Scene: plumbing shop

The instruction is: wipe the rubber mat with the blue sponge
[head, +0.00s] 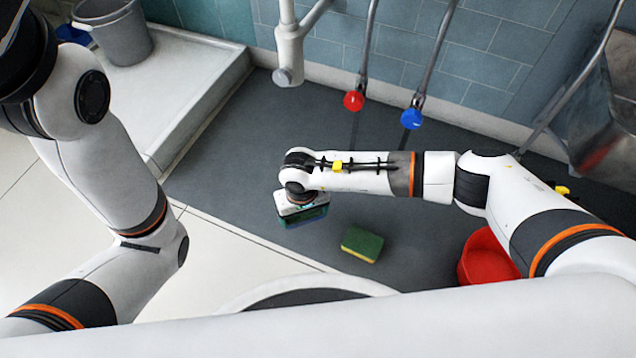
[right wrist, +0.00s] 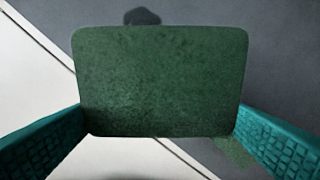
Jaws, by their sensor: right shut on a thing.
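The dark grey rubber mat (head: 235,165) covers the floor along the tiled wall. My right gripper (head: 304,212) points down over the left part of the mat. It is shut on a sponge with a dark green upper face (right wrist: 160,80), which sits between its teal fingers in the right wrist view. In the head view the held sponge is mostly hidden; a bluish side shows faintly. I cannot tell whether it touches the mat. A second sponge, yellow with a green top (head: 362,243), lies on the mat to the right of the gripper. My left gripper is out of view.
A red bowl or bucket (head: 485,258) stands at the right, partly behind my right arm. A white raised tray (head: 185,85) with a grey bucket (head: 115,35) is at the back left. Red (head: 353,100) and blue (head: 411,118) taps hang at the wall.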

